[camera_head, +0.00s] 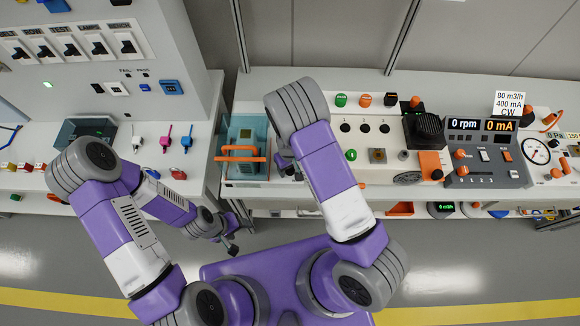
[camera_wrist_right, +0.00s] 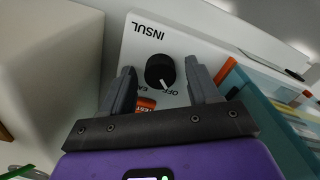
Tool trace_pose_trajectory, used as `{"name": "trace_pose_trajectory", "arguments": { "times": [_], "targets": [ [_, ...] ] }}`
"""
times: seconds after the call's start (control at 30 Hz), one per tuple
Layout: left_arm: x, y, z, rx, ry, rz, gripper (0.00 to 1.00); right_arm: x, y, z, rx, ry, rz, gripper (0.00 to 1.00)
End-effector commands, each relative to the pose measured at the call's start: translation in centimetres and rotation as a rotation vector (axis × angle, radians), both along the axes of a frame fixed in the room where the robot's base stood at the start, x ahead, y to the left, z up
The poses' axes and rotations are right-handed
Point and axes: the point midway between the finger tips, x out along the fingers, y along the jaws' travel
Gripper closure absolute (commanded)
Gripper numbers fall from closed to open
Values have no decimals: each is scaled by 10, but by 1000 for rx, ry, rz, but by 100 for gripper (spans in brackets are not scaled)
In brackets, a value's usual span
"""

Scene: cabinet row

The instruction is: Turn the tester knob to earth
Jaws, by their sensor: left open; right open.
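The tester knob (camera_wrist_right: 157,72) is round and black, on a white panel (camera_wrist_right: 128,45) in the right wrist view. INSUL is printed above it, OFF and a partly hidden label starting "EA" below. Its white pointer mark faces down and slightly right, toward OFF. My right gripper (camera_wrist_right: 159,67) is open, with one finger on each side of the knob; I cannot tell whether they touch it. In the head view my right arm hides the tester, and the right gripper (camera_head: 285,162) shows only partly. My left gripper (camera_head: 232,248) is open and empty over the floor.
An orange TEST button (camera_wrist_right: 146,103) sits just below the knob. A teal open box (camera_head: 250,135) with an orange handle stands left of my right gripper. The right bench (camera_head: 330,82) carries several instruments. The left bench holds small coloured plugs (camera_head: 164,138).

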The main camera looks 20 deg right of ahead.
Motion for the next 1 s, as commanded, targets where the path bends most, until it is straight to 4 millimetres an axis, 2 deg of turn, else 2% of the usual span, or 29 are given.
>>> {"name": "trace_pose_trajectory", "arguments": {
  "times": [0.1, 0.13, 0.4, 0.5, 0.77, 1.0],
  "targets": [
    [0, 0, 0, 0, 0, 0, 36, 0, 0, 0, 0, 0, 0, 40],
    [0, 0, 0, 0, 0, 0, 36, 0, 0, 0, 0, 0, 0, 43],
    [0, 0, 0, 0, 0, 0, 36, 0, 0, 0, 0, 0, 0, 84],
    [0, 0, 0, 0, 0, 0, 36, 0, 0, 1, 0, 0, 0, 96],
    [0, 0, 0, 0, 0, 0, 36, 0, 0, 1, 0, 0, -32, 96],
    [0, 0, 1, 0, 0, 0, 36, 0, 0, 1, 0, 0, -161, 96]
  ]
}}
